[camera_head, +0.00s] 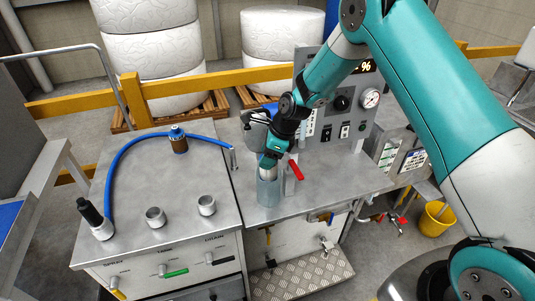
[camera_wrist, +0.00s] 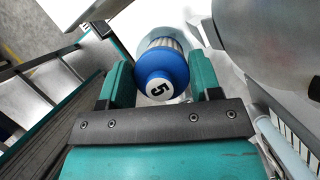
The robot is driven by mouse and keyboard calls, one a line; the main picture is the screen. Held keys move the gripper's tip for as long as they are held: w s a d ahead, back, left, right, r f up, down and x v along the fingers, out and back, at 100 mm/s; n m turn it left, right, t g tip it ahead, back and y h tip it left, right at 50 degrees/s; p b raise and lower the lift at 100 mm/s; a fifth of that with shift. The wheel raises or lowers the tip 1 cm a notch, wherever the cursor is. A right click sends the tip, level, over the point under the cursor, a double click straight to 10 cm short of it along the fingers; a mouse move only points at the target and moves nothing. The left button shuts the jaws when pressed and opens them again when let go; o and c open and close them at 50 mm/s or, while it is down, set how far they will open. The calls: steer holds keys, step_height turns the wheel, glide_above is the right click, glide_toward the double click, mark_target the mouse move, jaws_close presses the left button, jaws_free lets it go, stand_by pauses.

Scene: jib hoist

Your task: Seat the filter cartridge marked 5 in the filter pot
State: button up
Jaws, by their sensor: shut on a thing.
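The filter cartridge marked 5 (camera_wrist: 160,72) has a blue cap with a white label and pale pleats beyond it. My gripper (camera_wrist: 163,85) is shut on its blue cap, one teal finger on each side. In the head view my gripper (camera_head: 270,160) is right above the filter pot (camera_head: 268,190), a grey-blue cylinder standing on the bench. In the wrist view the pot's pale wall (camera_wrist: 158,17) shows around the cartridge's far end, which appears to be in the pot's mouth. How deep it sits is hidden.
A red-handled lever (camera_head: 296,170) stands close to the pot's right. A gauge panel (camera_head: 345,105) is behind. A large metal cylinder (camera_wrist: 268,40) is close right in the wrist view.

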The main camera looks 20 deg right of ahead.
steer(key=shift+f+b, duration=1.2)
steer(key=shift+f, duration=0.9)
steer(key=o, duration=1)
steer(key=shift+r, duration=0.1)
steer(key=b+v, duration=0.3)
steer(key=v, duration=1.4)
steer(key=shift+r, duration=0.2)
